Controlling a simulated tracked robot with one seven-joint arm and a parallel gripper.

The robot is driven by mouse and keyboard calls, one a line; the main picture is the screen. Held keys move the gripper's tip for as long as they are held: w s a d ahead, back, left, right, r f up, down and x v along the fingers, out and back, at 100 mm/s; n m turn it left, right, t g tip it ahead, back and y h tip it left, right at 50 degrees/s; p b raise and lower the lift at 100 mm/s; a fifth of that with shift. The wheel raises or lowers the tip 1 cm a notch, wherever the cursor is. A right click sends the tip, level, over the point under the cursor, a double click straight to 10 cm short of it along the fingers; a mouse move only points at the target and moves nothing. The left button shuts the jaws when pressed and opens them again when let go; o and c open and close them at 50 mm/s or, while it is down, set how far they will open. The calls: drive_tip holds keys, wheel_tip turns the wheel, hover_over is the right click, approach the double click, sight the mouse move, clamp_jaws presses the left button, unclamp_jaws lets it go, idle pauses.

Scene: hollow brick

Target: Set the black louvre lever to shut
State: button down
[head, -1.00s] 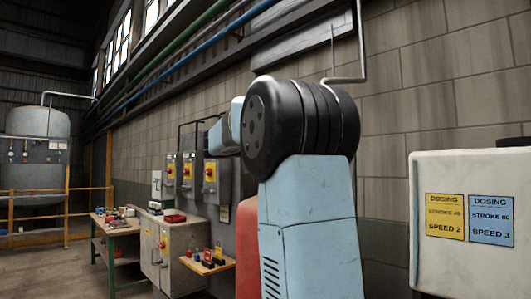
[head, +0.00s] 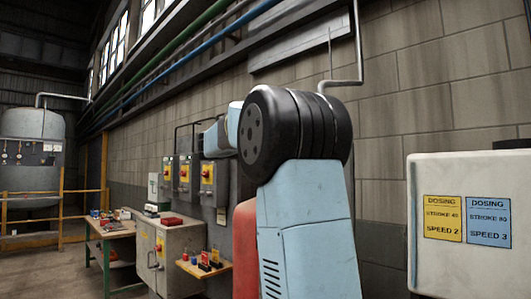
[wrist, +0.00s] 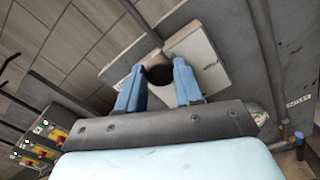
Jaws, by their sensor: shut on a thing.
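In the wrist view, my gripper (wrist: 158,82) has its two blue fingers on either side of a dark rounded end. I take this to be the black louvre lever (wrist: 158,74); the fingers are shut on it. A pale plate (wrist: 205,62) and a grey bar (wrist: 138,18) lie beyond the fingertips. Most of the lever is hidden, and its marked positions cannot be read. In the head view, my arm hides the gripper and the lever.
In the head view, switch boxes (head: 207,172) hang on the wall above a grey cabinet (head: 160,250) and a small shelf with bottles (head: 200,267). A white dosing box (head: 470,270) stands at right. A bent pipe (head: 357,50) runs down the wall. Floor is open at left.

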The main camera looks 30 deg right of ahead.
drive_tip(key=c, duration=1)
unclamp_jaws()
drive_tip(key=shift+w+a+f, duration=0.15)
drive_tip(key=shift+w+f, duration=0.05)
drive_tip(key=shift+w, duration=0.15)
drive_tip(key=shift+o, duration=1.3)
drive_tip(key=shift+s+r, duration=0.1)
drive_tip(key=shift+s, duration=0.05)
drive_tip(key=s+a, duration=0.2)
drive_tip(key=a, duration=1.1)
drive_tip(key=shift+s+a, duration=0.25)
